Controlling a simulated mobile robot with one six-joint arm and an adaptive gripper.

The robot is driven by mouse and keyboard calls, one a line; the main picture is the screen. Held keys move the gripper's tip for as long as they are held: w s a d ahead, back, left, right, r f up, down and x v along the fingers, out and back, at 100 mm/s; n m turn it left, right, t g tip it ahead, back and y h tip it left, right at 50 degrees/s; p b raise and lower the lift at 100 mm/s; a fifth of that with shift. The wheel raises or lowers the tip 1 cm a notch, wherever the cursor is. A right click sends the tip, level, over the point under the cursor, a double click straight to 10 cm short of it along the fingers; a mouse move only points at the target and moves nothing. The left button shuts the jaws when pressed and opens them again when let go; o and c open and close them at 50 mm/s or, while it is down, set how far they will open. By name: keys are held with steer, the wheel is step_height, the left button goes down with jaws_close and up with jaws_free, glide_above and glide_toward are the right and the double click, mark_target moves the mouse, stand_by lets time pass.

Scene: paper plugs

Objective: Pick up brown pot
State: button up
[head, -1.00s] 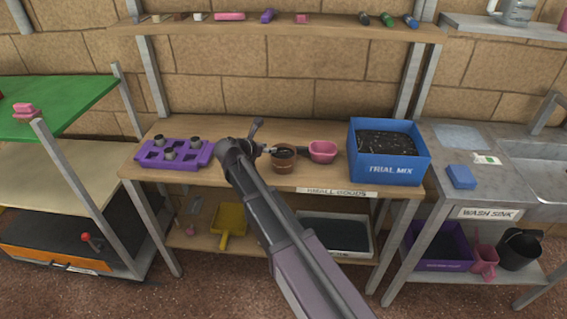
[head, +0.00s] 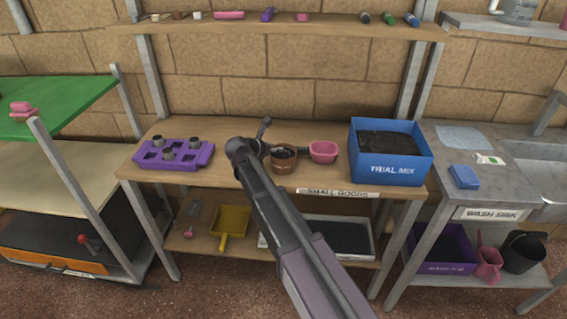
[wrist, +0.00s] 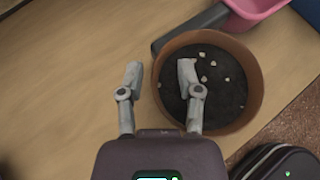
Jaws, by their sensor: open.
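The brown pot (head: 284,167), filled with dark soil, stands upright near the front edge of the wooden bench. In the wrist view the pot (wrist: 256,92) shows from above, with pale bits on its soil. My gripper (wrist: 160,73) is open and empty. Its right finger overlaps the soil inside the rim and its left finger is outside, so the pot's left wall lies between them. I cannot tell how far down the fingertips reach. In the head view my gripper (head: 273,150) is at the pot's left side, partly hidden by my wrist.
A pink scoop (head: 323,152) lies right of the pot, its dark handle (wrist: 188,31) close behind the rim. A blue TRIAL MIX bin (head: 391,168) stands further right. A purple tray (head: 200,160) with several small dark pots is at left. A shelf (head: 290,29) runs above.

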jaws_close()
steer(key=shift+r, duration=0.2)
step_height(320, 180, up, 4)
steer(key=p, duration=0.4)
steer(key=shift+f, duration=0.15)
steer(key=s+d+p, duration=0.1)
steer(key=s+d, duration=0.3)
steer(key=s, duration=1.1)
steer(key=shift+s+r, duration=0.2)
steer(key=shift+r, duration=0.25)
steer(key=shift+d, duration=0.1)
